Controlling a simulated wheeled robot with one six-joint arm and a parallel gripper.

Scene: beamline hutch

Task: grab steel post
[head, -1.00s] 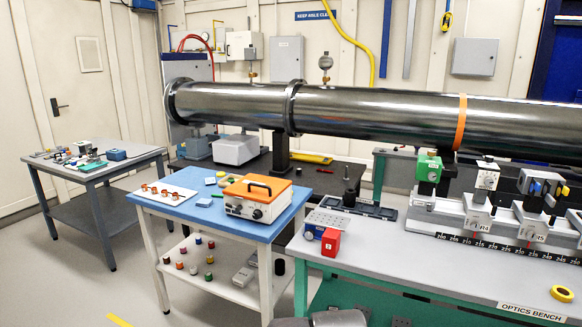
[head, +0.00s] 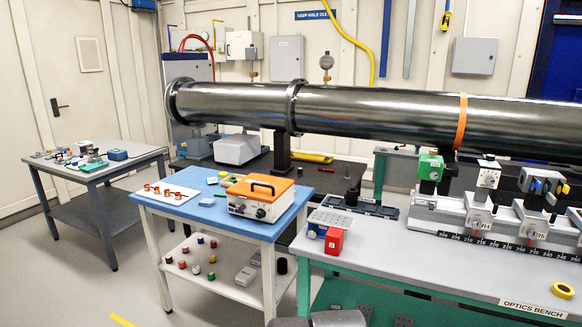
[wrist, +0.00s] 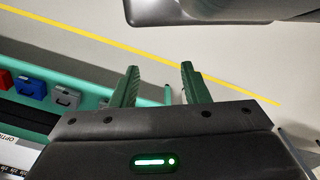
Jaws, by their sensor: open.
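I cannot pick out the steel post with certainty. No post shows near the fingers there. The fingers do not show in the head view.
A blue-topped cart (head: 190,207) holds an orange-lidded box (head: 260,199). A red block (head: 335,241) sits on the bench's left end, with bench carriages (head: 480,212) to the right. A large steel pipe (head: 380,117) spans the back. Floor is clear at left.

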